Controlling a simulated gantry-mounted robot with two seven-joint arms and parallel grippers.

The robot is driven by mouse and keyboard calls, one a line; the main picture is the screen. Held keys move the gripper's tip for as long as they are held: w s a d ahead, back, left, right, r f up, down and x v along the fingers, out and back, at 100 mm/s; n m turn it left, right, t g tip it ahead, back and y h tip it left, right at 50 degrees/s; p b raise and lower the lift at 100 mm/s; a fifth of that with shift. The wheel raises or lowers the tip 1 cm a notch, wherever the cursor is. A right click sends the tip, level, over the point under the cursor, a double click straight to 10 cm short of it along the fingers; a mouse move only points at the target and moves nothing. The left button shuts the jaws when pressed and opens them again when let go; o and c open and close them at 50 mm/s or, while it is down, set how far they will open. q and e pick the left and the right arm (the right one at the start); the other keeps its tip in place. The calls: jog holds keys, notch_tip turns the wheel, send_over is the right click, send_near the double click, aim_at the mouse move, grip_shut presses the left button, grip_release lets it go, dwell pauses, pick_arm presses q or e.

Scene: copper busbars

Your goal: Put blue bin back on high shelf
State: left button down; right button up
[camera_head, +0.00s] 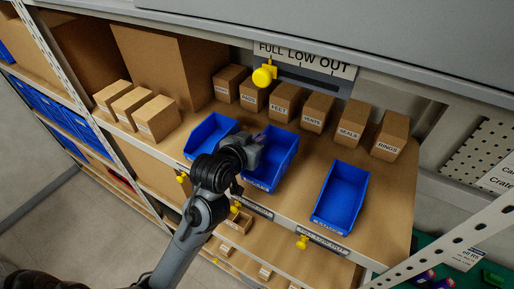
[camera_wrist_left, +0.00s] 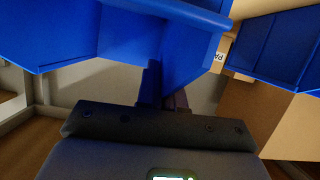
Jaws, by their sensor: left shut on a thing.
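Three blue bins show at the high shelf (camera_head: 302,190) in the head view: a left bin (camera_head: 205,131), a middle bin (camera_head: 281,158) and a right bin (camera_head: 341,196). My left gripper (camera_head: 254,154) is at the near left side of the middle bin and shut on it. In the left wrist view the held bin's blue wall (camera_wrist_left: 190,62) rises from between the fingers, which are mostly hidden. Another blue bin (camera_wrist_left: 278,45) shows at the right there. I cannot tell whether the middle bin rests on the shelf or hangs just above it. My right gripper is out of view.
Small labelled cardboard boxes (camera_head: 285,101) line the back of the shelf. Three more boxes (camera_head: 157,118) and a large carton (camera_head: 165,65) stand at the left. A yellow knob (camera_head: 264,75) hangs above. Bare shelf lies between the middle and right bins.

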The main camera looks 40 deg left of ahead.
aim_at(270, 158)
pick_arm(q)
notch_tip(270, 158, down, 3)
jog(key=shift+r, duration=0.2)
jog(key=shift+f, duration=0.1)
jog(key=shift+f, duration=0.15)
jog(key=c, duration=1.3)
grip_release()
jog(key=shift+r, duration=0.2)
